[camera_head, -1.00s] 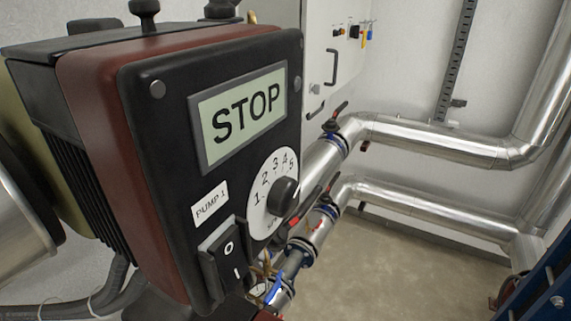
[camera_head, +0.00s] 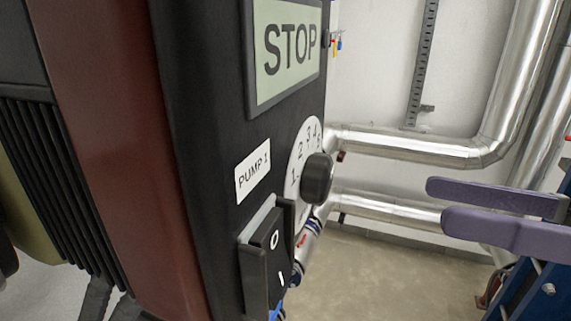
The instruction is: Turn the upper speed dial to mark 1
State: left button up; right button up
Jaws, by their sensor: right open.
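The speed dial is a black round knob (camera_head: 317,178) on a white scale disc (camera_head: 293,191) marked 1 to 5, on the black face of the pump unit (camera_head: 215,150). The knob hides part of the scale, and I cannot tell which mark it points to. Above it a display (camera_head: 287,48) reads STOP. A label (camera_head: 253,176) reads PUMP 1. My right gripper (camera_head: 435,203) shows as two purple fingers at the right. It is open and empty, to the right of the knob and apart from it. My left gripper is not in view.
A black rocker switch (camera_head: 268,255) marked 0 and I sits below the dial. Silver insulated pipes (camera_head: 400,146) run behind along the wall. A blue frame (camera_head: 530,290) stands at the lower right. Free air lies between the knob and my right gripper.

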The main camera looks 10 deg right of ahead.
aim_at(329, 179)
jog(key=p+x, duration=0.1)
jog(key=x, duration=0.2)
jog(key=p+x, duration=0.2)
jog(key=x, duration=0.2)
jog(key=shift+w+a+r, duration=0.25)
jog(key=shift+w+a+f+p, duration=0.2)
jog(key=shift+w+a+p, duration=0.1)
jog(key=shift+a, duration=0.2)
jog(key=c, duration=0.6)
grip_shut()
